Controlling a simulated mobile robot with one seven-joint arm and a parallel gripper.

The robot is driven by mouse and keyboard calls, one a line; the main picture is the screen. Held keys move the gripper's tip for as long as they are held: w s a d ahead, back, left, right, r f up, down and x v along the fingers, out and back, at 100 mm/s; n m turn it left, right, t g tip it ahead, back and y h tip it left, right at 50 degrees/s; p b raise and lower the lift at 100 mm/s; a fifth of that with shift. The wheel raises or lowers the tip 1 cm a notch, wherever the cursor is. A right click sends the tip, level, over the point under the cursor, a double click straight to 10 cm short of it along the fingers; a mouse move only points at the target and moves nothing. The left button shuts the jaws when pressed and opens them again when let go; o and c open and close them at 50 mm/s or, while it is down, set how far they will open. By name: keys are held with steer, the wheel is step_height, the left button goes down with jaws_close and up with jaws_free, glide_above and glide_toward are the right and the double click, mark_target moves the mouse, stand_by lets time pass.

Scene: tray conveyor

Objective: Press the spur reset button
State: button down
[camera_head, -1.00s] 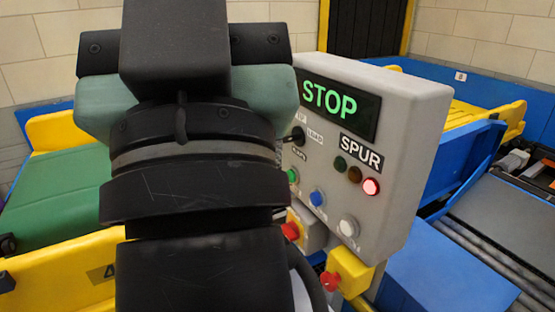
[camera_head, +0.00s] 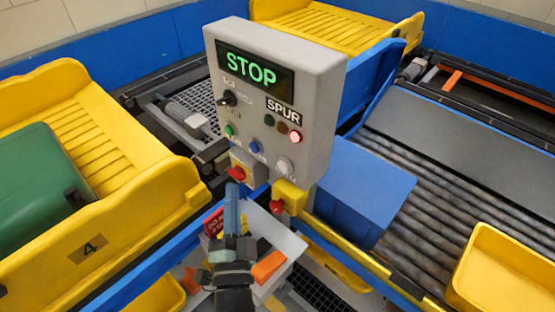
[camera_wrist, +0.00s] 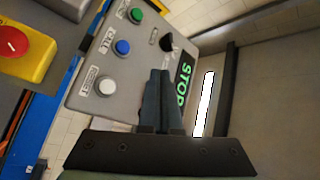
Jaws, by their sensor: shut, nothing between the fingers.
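The grey control box (camera_head: 315,105) shows a green STOP display (camera_head: 252,70) and a SPUR label with a lit red lamp (camera_head: 295,137). Its lower row has a green button (camera_head: 229,130), a blue button (camera_head: 255,147) and the white reset button (camera_head: 284,165). In the wrist view the white button (camera_wrist: 107,87) sits beside a RESET label, left of my fingers. My gripper (camera_head: 232,190) is shut and empty, its fingers pointing up, below and left of the white button in the head view. It also shows in the wrist view (camera_wrist: 160,75). I see no contact with the button.
A yellow tipping tray (camera_head: 110,150) is at left.

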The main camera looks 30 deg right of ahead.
mark_target(283, 167)
steer(key=shift+s+d+f+m+g+h, duration=0.25)
steer(key=shift+s+f, duration=0.15)
steer(key=shift+f, duration=0.2)
steer(key=shift+s+d+f+m+g+h, duration=0.15)
steer(key=shift+s+d+f+m+g, duration=0.15)
steer(key=shift+f, duration=0.3)
steer(key=w+d+b, duration=0.3)
steer(key=d+b, duration=0.2)
steer(key=d, duration=0.3)
steer(key=shift+d+b, duration=0.1)
steer(key=shift+b, duration=0.2)
stand_by(1.2)
steer(key=shift+w+d, duration=0.15)
steer(key=shift+d, duration=0.2)
